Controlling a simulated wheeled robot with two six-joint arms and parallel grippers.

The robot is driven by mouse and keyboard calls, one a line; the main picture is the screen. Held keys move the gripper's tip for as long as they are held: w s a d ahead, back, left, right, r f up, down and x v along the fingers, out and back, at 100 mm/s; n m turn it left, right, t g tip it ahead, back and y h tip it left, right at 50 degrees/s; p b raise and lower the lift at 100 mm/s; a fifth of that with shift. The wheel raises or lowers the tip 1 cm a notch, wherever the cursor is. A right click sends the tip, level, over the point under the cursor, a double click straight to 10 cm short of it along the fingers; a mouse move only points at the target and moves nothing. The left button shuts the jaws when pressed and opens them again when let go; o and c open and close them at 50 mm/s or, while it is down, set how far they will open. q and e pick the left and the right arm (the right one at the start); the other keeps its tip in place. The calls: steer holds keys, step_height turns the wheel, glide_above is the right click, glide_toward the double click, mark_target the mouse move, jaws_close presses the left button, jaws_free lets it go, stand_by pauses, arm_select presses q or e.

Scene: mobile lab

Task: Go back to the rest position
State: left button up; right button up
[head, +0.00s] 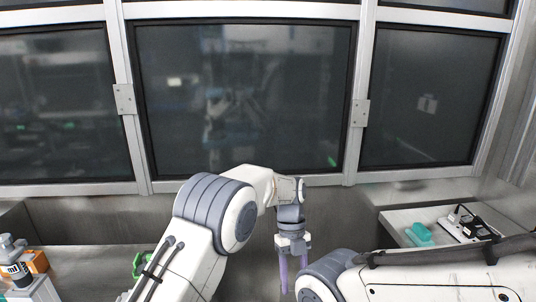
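My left arm comes in from the lower left and bends over at the middle. My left gripper (293,272) hangs from it, pointing down, with two purple fingers. The fingers stand apart with nothing visible between them, so it is open and empty. The lower part of its right finger is close to, or partly behind, my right arm in the picture. My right arm lies across the lower right corner. My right gripper is out of view.
A teal block (419,234) and a white device with black parts (468,225) sit on a grey counter (400,217) at right. Dark framed windows (245,95) close off the back.

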arm_select(q)
steer(key=s+a+f+n+t+b, duration=0.1)
steer(key=s+a+f+n+b, duration=0.3)
steer(key=s+n+b, duration=0.4)
steer(key=s+a+f+n+t+b, duration=0.25)
steer(key=s+f+n+b, duration=0.25)
steer(key=s+n, duration=0.4)
steer(key=s+a+f+n+t+b, duration=0.1)
steer(key=s+a+f+n+b, duration=0.35)
steer(key=s+n+b, duration=0.35)
step_height(320, 180, up, 28)
steer(key=s+p, duration=0.1)
steer(key=p, duration=2.7)
steer(key=shift+s+p, duration=0.3)
steer(key=shift+p, duration=0.05)
steer(key=shift+a, duration=0.1)
